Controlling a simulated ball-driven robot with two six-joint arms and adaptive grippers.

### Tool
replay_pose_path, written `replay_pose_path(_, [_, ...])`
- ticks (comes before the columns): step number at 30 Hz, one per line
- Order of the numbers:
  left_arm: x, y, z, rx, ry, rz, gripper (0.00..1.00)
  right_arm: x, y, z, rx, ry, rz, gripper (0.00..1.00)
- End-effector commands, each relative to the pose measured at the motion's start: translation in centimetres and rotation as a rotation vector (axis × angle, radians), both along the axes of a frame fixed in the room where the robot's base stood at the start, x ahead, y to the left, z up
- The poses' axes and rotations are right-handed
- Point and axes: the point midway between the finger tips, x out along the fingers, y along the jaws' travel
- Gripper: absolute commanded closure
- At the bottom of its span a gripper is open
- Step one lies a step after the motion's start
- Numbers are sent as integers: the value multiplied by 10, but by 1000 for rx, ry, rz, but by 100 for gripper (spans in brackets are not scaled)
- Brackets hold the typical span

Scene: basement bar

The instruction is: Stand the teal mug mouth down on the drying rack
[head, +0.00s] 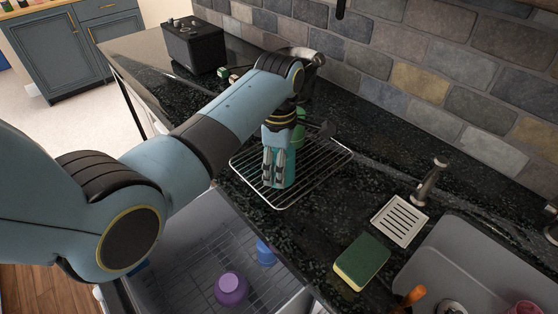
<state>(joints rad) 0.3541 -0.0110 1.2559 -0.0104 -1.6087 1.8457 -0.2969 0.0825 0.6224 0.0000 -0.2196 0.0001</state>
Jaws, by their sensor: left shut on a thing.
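The teal mug (290,172) is at the wire drying rack (320,177) on the black counter, in the middle of the head view. My left gripper (274,180) reaches down from above and is shut on the mug, its fingers covering much of the near side. The mug looks roughly upright on its axis, over the left half of the rack. Its mouth is hidden, and I cannot tell whether its lower end touches the wires. My right gripper is not in view.
A green object (300,128) shows partly behind my gripper. A sponge (361,261), a slotted white tray (400,220), a tap (430,182) and the sink (470,262) are to the right.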

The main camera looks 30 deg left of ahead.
Motion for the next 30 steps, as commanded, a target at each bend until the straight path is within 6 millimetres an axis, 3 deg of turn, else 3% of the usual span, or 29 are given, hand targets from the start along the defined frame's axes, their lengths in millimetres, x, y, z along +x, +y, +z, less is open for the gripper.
replay_pose_path(6, [1,0,0,1,-2,0,82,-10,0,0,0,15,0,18])
replay_pose_path(23, [1,0,-7,0,-1,0,82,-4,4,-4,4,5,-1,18])
replay_pose_path(24, [1,0,-7,1,-2,0,37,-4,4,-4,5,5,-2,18])
replay_pose_path(30, [1,0,-7,0,-1,0,11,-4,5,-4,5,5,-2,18])
